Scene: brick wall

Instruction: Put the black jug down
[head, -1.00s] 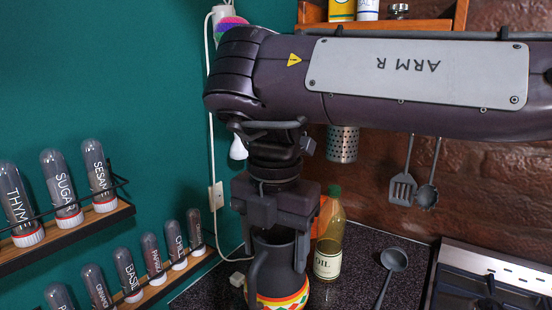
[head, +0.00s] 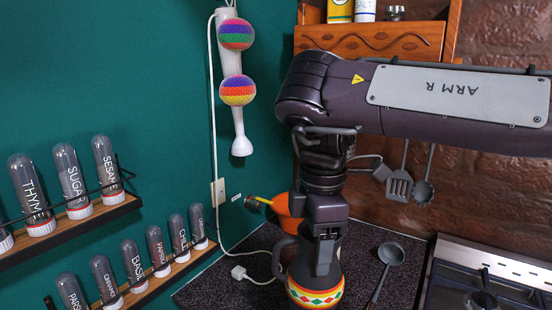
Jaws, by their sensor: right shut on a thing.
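The black jug (head: 300,262) has a dark body and handle and a band of red, yellow and green pattern near its base. It is upright at the bottom centre, over the dark speckled counter (head: 240,290). My right gripper (head: 326,258) comes down from above and is shut on the jug, hiding part of its upper body. I cannot tell whether the jug's base touches the counter. My left gripper is not in view.
A black ladle (head: 389,256) lies just right of the jug, and the hob (head: 490,285) is further right. An orange object (head: 288,213) is behind. A white plug and cable (head: 240,273) lie at left. Spice shelves (head: 75,225) line the left wall.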

